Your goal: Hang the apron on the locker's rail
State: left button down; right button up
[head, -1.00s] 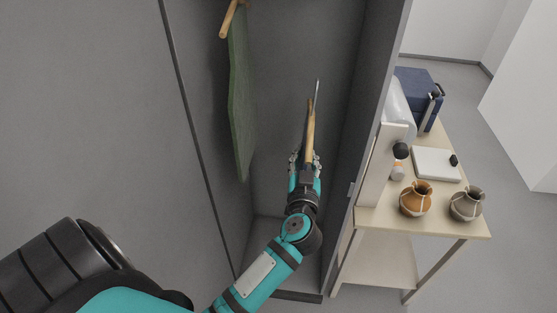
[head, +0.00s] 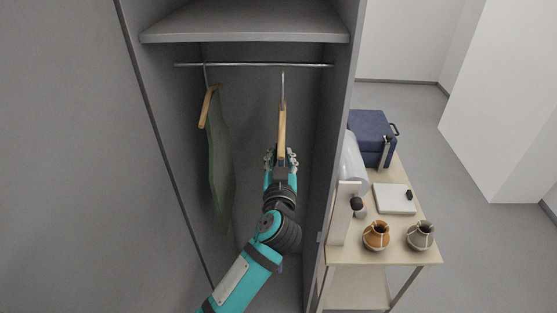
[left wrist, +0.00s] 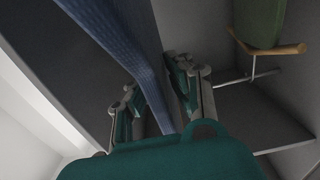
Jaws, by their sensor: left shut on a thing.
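My left gripper (head: 281,157) is inside the open locker, shut on a wooden hanger (head: 282,125) seen edge-on. The hanger's metal hook points up, its tip just below the rail (head: 250,65) in the picture; I cannot tell whether they touch. In the left wrist view, blue cloth, which looks like the apron (left wrist: 115,35), runs between the fingers (left wrist: 158,90). The apron is hidden in the head view. The rail runs across the locker under a shelf. My right gripper is not in view.
A green garment (head: 220,165) on another wooden hanger (head: 207,106) hangs at the rail's left. The grey shelf (head: 245,22) is close above the rail. Right of the locker stands a table (head: 350,255) with two jars, a white box and a blue case. The rail's right part is free.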

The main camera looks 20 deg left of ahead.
pick_arm(q)
jog(key=shift+x, duration=4)
jog(key=shift+b+x, duration=0.35)
jog(key=shift+x, duration=1)
jog(key=shift+w+a+f+b, duration=0.15)
jog(key=shift+w+b, duration=0.4)
jog(key=shift+b, duration=0.15)
jog(key=b+x, duration=0.3)
jog(key=shift+w+b, duration=0.1)
jog(key=shift+b, duration=0.25)
jog(key=shift+f, duration=1)
